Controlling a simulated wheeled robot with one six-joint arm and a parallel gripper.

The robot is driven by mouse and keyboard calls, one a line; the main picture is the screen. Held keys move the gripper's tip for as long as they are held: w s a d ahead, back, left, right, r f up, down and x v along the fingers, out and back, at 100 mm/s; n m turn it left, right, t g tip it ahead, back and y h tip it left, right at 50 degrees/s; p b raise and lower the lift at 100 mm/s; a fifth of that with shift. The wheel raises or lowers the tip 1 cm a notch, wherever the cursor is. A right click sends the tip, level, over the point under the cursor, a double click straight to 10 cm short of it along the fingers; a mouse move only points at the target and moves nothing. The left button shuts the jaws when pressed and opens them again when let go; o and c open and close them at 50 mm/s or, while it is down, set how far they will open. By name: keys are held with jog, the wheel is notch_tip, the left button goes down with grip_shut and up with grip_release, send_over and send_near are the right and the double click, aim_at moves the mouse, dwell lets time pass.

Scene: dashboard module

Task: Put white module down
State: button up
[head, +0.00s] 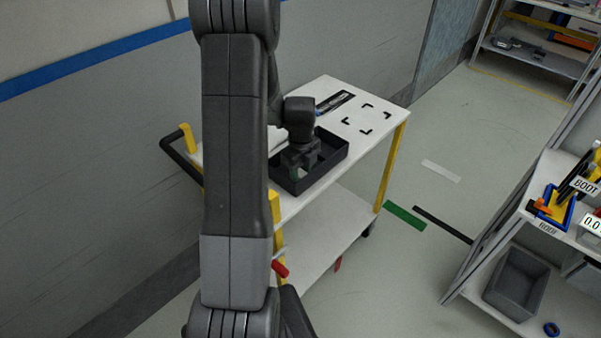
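My gripper (298,168) points down into a black tray (333,161) on the white top of a yellow-framed cart (323,96). Its fingers are small and dark against the tray, and I cannot tell whether they are open or shut. A small pale greenish patch shows by the fingertips; I cannot tell whether it is part of a module. No white module can be made out clearly. My arm hides the left part of the tray and of the cart top.
Black corner marks (366,118) frame a bare patch of the cart top, beside a dark strip (335,102). A shelf unit at the right holds a blue bin (553,207) and a grey bin (516,283). A wall (110,120) runs behind the cart.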

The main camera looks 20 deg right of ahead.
jog(key=shift+a+f, duration=0.25)
jog(key=shift+f, duration=0.1)
jog(key=r+p, duration=0.1)
jog(key=r, duration=0.1)
jog(key=r+p, duration=0.2)
jog(key=r, duration=0.1)
jog(key=w+r+p, duration=0.1)
jog(key=r, duration=0.1)
jog(key=shift+r+p, duration=0.3)
jog(key=shift+p, duration=0.05)
jog(key=shift+s, duration=0.1)
jog(key=shift+f, duration=0.15)
